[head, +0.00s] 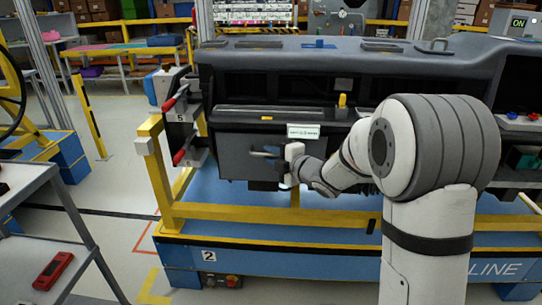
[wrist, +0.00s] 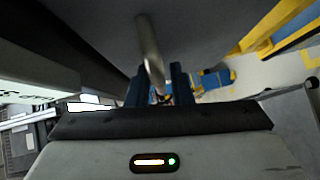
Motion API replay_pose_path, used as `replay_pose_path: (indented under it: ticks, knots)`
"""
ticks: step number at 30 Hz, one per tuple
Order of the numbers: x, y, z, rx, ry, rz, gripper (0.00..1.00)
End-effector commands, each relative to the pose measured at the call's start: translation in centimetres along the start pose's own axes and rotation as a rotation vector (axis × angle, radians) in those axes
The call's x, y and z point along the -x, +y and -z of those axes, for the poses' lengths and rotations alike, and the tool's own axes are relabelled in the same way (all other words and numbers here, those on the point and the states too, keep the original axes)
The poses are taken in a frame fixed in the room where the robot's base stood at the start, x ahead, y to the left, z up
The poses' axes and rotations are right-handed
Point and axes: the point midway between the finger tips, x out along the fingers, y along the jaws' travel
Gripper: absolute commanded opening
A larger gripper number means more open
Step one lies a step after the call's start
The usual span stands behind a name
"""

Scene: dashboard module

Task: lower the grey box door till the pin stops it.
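The grey box door (head: 240,158) is the dark panel low on the left part of the dashboard module, standing about upright in the head view. In the wrist view its grey face (wrist: 215,35) fills the upper part. A round metal handle bar (wrist: 149,45) runs down from there between the two dark blue fingers of my gripper (wrist: 159,82). The gap round the bar is narrow, and whether the fingers press on it is unclear. In the head view my gripper (head: 267,151) is in front of the door. I cannot make out the pin.
The dashboard module (head: 350,55) rests on a blue stand with yellow rails (head: 250,212). Red-handled clamps (head: 180,130) sit at its left end. A yellow piece (head: 342,100) stands on the shelf above. A grey cart (head: 25,215) with a red device (head: 53,269) is at lower left.

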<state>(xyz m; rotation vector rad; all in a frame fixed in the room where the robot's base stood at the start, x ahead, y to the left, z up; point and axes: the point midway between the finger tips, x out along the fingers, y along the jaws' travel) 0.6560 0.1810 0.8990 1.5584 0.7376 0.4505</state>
Motion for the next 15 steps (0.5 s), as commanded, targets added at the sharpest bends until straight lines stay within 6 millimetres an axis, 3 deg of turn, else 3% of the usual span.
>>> replay_pose_path:
  ticks: [9,15]
  knots:
    - [-0.36,0.05,-0.02,0.0,-0.001,-0.001,0.2]
    - [-0.33,0.04,-0.05,-0.001,-0.002,-0.001,0.03]
